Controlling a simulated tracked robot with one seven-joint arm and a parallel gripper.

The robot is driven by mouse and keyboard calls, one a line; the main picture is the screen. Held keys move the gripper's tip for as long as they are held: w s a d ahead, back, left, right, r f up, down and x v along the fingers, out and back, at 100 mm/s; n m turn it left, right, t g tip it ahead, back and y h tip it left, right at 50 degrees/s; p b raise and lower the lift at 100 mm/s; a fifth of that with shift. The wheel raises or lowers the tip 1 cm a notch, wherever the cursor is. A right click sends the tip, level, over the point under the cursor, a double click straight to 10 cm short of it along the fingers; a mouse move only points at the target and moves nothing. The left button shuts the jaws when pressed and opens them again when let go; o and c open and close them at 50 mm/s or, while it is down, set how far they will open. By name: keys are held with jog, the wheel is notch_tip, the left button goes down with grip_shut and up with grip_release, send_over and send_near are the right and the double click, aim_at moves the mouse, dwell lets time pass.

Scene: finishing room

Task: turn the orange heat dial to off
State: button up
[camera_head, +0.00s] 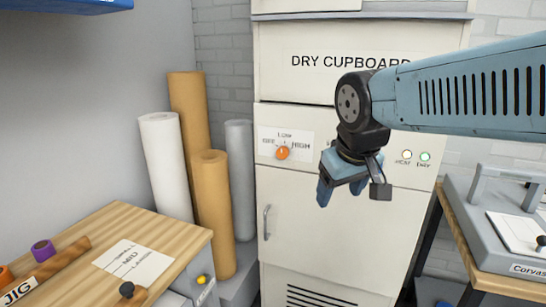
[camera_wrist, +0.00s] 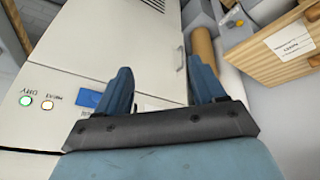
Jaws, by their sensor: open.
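The orange heat dial (camera_head: 282,153) is on the cream front of the dry cupboard (camera_head: 330,225), on a white plate marked OFF at left, LOW at top and HIGH at right. Its pointer is too small to read surely. My gripper (camera_head: 342,190) is open and empty in front of the cupboard, to the right of the dial and a little lower in the head view. In the wrist view, my two blue fingers (camera_wrist: 163,80) stand apart with the cupboard front behind them. The dial cannot be made out there.
Lit HEAT and DRY lamps (camera_head: 415,156) sit at the panel's right. A door handle (camera_head: 266,222) is below the dial. Paper rolls (camera_head: 212,210) stand left of the cupboard. A wooden bench (camera_head: 150,225) is at left, a grey machine (camera_head: 500,215) at right.

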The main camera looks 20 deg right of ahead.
jog(key=w+d+f+n+g+h, duration=0.3)
jog(key=w+d+f+n+h, duration=0.1)
jog(key=n+h, duration=0.15)
jog(key=n+t+h, duration=0.4)
jog(key=n+t, duration=0.9)
jog(key=n, duration=0.9)
send_near(281, 155)
jog(key=x, duration=0.9)
jog(key=shift+w+d, duration=0.25)
jog(key=shift+c, duration=0.2)
